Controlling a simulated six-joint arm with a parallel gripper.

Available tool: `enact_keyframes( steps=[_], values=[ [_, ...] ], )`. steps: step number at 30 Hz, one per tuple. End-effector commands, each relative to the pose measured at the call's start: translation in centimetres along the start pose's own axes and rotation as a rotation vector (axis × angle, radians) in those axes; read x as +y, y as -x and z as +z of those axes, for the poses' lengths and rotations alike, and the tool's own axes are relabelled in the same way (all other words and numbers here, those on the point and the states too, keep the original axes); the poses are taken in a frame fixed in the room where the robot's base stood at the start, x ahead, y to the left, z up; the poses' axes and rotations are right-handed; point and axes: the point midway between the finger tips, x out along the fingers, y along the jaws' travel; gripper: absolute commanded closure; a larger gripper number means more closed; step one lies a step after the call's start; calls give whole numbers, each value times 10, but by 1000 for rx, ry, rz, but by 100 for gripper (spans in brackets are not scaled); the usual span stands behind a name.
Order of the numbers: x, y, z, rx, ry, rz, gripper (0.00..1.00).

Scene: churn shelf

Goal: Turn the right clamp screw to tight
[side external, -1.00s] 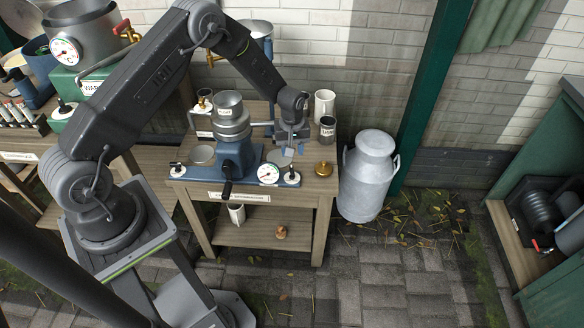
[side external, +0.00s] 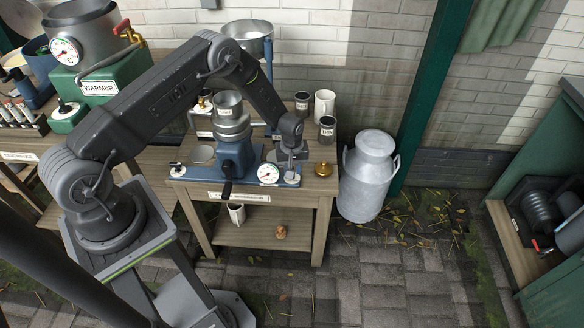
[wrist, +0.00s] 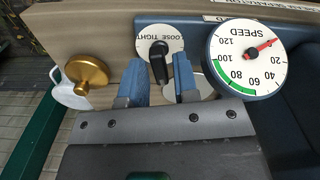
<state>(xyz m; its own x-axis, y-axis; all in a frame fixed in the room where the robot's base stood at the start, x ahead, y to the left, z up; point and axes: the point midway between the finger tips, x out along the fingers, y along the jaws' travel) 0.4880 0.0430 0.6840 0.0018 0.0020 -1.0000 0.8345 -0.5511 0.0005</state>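The right clamp screw (wrist: 158,56) shows in the wrist view as a black lever on a white round plate (wrist: 146,38) marked LOOSE and TIGHT. The lever points down in that picture, toward my gripper (wrist: 160,70). My two blue fingers are apart, one on each side of the lever's lower end. A gap shows between the lever and the right finger; contact on the left side is hard to tell. In the side external view my gripper (side external: 290,166) is over the right end of the blue base (side external: 225,182) and hides the right clamp screw.
A white speed dial (wrist: 247,57) is just right of the screw in the wrist view. A brass knob (wrist: 88,74) stands to the left. A milk can (side external: 370,175) stands beside the bench.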

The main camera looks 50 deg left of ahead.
Motion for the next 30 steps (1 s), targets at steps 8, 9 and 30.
enact_keyframes(
  steps=[8,9,30],
  values=[
    [0,0,0,0,0,0,99],
    [0,0,0,0,0,0,100],
    [0,0,1,-4,-243,-1,100]
  ],
)
